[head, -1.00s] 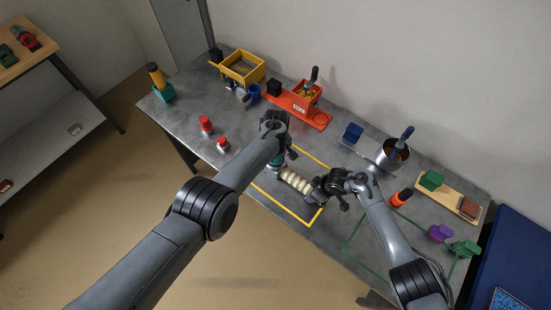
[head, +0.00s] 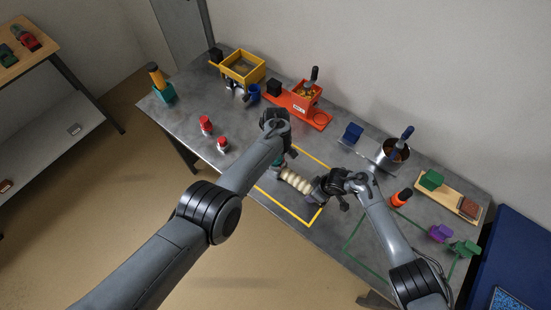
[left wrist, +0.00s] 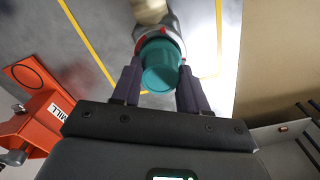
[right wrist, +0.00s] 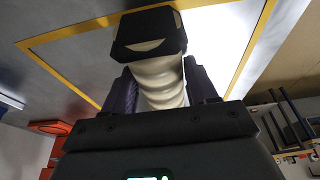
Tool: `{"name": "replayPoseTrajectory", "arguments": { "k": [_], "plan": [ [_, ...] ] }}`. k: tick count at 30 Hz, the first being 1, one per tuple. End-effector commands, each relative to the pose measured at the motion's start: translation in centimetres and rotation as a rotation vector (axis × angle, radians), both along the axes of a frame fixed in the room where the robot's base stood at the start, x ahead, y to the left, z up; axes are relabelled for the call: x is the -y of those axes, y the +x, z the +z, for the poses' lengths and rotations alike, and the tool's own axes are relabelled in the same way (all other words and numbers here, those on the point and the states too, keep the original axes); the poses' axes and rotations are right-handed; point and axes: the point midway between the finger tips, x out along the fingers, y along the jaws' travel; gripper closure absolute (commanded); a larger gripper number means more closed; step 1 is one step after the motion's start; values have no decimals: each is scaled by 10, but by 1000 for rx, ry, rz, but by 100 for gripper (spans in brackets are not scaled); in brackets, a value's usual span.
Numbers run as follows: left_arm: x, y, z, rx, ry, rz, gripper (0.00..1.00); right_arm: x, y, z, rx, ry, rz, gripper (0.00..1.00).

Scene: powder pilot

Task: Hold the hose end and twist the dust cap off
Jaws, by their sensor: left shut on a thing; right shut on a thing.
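The teal dust cap (left wrist: 160,66) sits between the fingers of my left gripper (left wrist: 160,82) in the left wrist view, which is shut on it. A grey and red collar (left wrist: 168,30) and the cream hose (left wrist: 150,10) lie just beyond the cap. In the head view the ribbed cream hose (head: 296,181) spans between my two grippers inside the yellow outline; the cap is mostly hidden behind my left wrist. My right gripper (right wrist: 163,90) is shut on the hose, with a black block (right wrist: 150,33) at the hose's far end in the right wrist view. I cannot tell whether cap and collar touch.
A red mill stand (head: 300,100) and yellow tray (head: 242,68) stand behind my left gripper. Two red-topped items (head: 222,144) are to its left.

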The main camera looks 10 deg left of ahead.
Motion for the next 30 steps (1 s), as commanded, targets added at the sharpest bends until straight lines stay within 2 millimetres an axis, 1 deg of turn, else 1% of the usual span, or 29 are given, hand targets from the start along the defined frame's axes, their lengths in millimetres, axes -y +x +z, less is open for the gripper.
{"name": "replayPoseTrajectory", "arguments": {
  "k": [14, 30],
  "plan": [
    [0, 0, 6, 1, -1, 0, 88, 0, 0, 0, 0, 0, 0, 100],
    [0, 0, 36, 1, -1, 2, 88, 0, 0, 0, 0, 0, 0, 100]
  ]
}}
